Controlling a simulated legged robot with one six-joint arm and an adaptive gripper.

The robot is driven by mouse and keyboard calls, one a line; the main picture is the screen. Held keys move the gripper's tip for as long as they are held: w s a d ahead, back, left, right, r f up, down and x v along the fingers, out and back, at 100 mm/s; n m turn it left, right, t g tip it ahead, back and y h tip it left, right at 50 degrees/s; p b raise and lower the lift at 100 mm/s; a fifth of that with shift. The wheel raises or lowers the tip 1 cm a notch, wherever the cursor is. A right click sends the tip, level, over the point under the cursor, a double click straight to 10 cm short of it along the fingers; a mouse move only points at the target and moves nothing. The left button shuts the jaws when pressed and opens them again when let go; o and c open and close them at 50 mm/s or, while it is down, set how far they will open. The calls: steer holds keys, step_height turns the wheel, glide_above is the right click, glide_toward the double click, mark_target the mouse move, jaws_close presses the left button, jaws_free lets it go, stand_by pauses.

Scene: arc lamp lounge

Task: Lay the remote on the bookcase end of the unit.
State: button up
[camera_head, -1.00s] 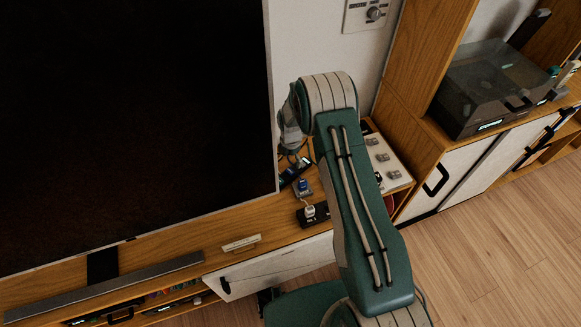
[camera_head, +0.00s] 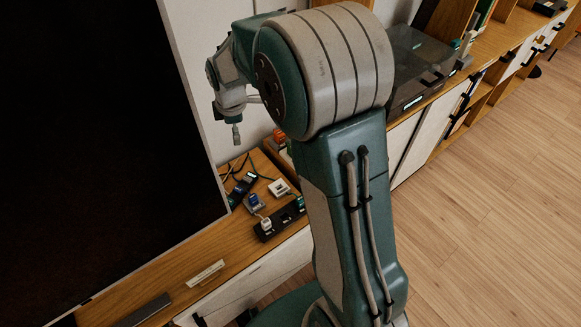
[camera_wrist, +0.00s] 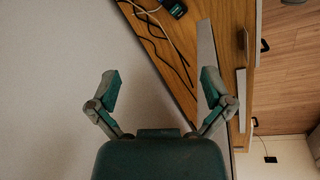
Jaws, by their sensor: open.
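My gripper (camera_head: 236,135) is raised above the wooden unit (camera_head: 235,245), beside the black screen, and partly hidden by my own arm in the head view. In the wrist view my gripper (camera_wrist: 155,92) has its two fingers spread wide with nothing between them. I cannot clearly make out the remote. A small dark device (camera_head: 243,186) lies among cables on the unit's top, below my gripper; I cannot tell if it is the remote. The bookcase part (camera_head: 506,30) of the unit, with open shelves and books, shows at the upper right of the head view, beyond my arm.
A power strip (camera_head: 280,219), a blue-topped plug (camera_head: 254,202) and a white box (camera_head: 280,187) crowd the unit's top. A white label (camera_head: 205,272) and a dark bar (camera_head: 146,310) lie nearer. The large screen (camera_head: 90,140) stands left. A dark-lidded box (camera_head: 414,65) sits right.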

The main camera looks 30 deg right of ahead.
steer(key=s+d+r+m+t, duration=0.2)
steer(key=s+r+m, duration=0.6)
steer(key=s+r, duration=0.55)
steer(key=s+m+t, duration=0.1)
steer(key=s+m, duration=0.6)
steer(key=s, duration=0.7)
steer(key=shift+s+d+r+m+t, duration=0.2)
steer(key=shift+r+m+t, duration=0.1)
steer(key=shift+r+m, duration=0.1)
steer(key=shift+w, duration=0.1)
